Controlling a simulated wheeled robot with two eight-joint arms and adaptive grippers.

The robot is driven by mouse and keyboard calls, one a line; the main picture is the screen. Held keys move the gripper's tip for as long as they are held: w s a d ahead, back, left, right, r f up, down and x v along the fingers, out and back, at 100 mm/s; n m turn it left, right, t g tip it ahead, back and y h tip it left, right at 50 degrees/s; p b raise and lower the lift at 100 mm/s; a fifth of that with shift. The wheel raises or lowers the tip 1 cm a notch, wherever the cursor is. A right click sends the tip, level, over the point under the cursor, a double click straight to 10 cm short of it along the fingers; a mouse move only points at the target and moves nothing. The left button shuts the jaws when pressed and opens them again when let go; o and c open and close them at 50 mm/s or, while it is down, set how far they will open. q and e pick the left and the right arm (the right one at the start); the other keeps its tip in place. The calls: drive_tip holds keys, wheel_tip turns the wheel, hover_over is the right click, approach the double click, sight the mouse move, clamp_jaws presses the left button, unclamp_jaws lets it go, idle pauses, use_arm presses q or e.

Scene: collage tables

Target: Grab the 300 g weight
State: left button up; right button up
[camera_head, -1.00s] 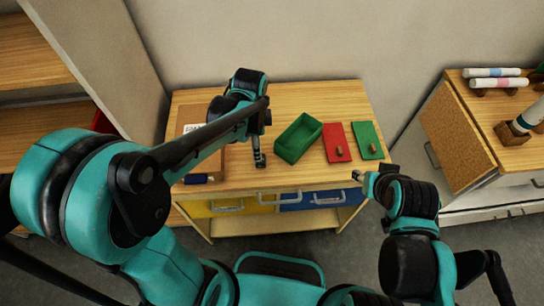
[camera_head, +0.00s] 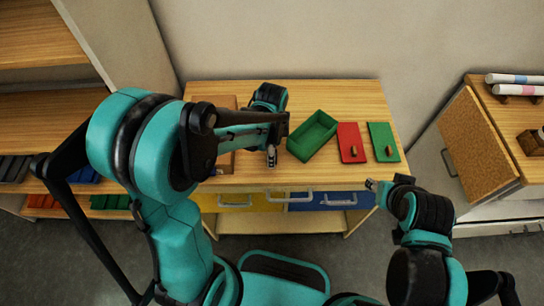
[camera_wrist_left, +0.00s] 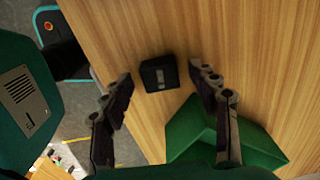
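A small black block with a grey stripe (camera_wrist_left: 159,73), which looks like the weight, sits on the wooden table in the left wrist view. I cannot read a mark on it. My left gripper (camera_head: 271,156) is over the table, left of the green box. In the left wrist view its two fingers are spread, one on each side of the block, with gaps visible. In the head view the block is hidden or too small to tell from the gripper. My right gripper (camera_head: 371,185) is off the table's front right edge, with its fingers too small to read.
An open green box (camera_head: 312,136) stands close right of the left gripper; it also shows in the left wrist view (camera_wrist_left: 250,145). A red board (camera_head: 351,135) and a green board (camera_head: 383,135) with small knobs lie farther right. Drawer handles (camera_head: 289,196) project at the front.

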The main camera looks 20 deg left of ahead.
use_arm(q)
clamp_jaws()
